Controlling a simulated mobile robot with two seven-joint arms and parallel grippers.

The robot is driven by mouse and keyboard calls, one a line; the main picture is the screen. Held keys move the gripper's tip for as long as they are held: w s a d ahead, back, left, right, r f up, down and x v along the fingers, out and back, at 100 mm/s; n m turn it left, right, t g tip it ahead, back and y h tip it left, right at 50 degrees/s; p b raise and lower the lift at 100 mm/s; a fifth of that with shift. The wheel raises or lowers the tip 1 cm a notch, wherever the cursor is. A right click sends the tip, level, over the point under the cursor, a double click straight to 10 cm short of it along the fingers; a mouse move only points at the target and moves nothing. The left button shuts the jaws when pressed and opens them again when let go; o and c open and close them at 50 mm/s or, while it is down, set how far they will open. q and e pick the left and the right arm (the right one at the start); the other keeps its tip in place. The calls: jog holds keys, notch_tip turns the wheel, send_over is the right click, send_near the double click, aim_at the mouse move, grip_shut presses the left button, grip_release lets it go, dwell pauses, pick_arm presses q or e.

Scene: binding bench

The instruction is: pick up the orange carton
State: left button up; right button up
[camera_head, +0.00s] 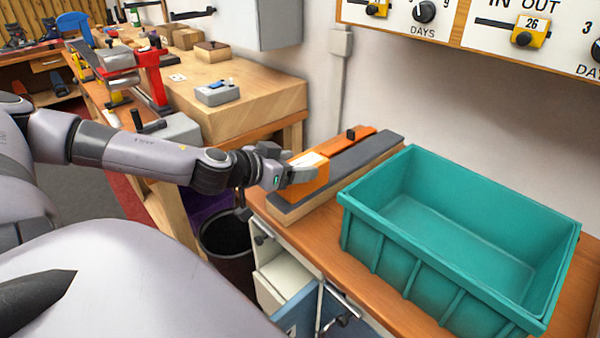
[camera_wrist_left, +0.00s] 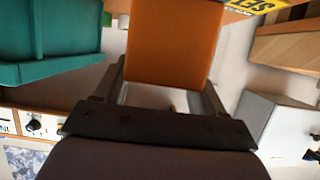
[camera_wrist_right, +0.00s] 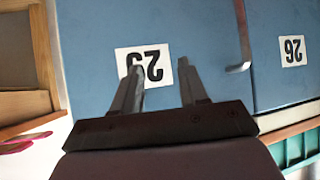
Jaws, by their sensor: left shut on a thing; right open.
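The orange carton (camera_head: 312,184) has a pale label on top and is at the near end of a long wooden-based block with a grey top on the bench. My left gripper (camera_head: 296,175) reaches in from the left and is shut on the carton. In the left wrist view the carton (camera_wrist_left: 172,42) fills the space between the fingers of my left gripper (camera_wrist_left: 160,85). I cannot tell whether its underside touches anything.
A large teal crate (camera_head: 455,287) stands empty just right of the carton. An orange piece with a black knob (camera_head: 350,134) lies behind the carton. A dark bin (camera_head: 226,238) is below the arm. A wooden bench (camera_head: 255,98) with tools stands at the back left.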

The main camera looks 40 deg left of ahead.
pick_arm(q)
jog(key=shift+r, duration=0.15)
jog(key=shift+r+p, duration=0.9)
notch_tip(320, 180, up, 5)
jog(key=shift+f+p, duration=0.2)
jog(key=shift+p, duration=0.85)
notch_tip(320, 180, up, 13)
jog(key=shift+r, duration=0.2)
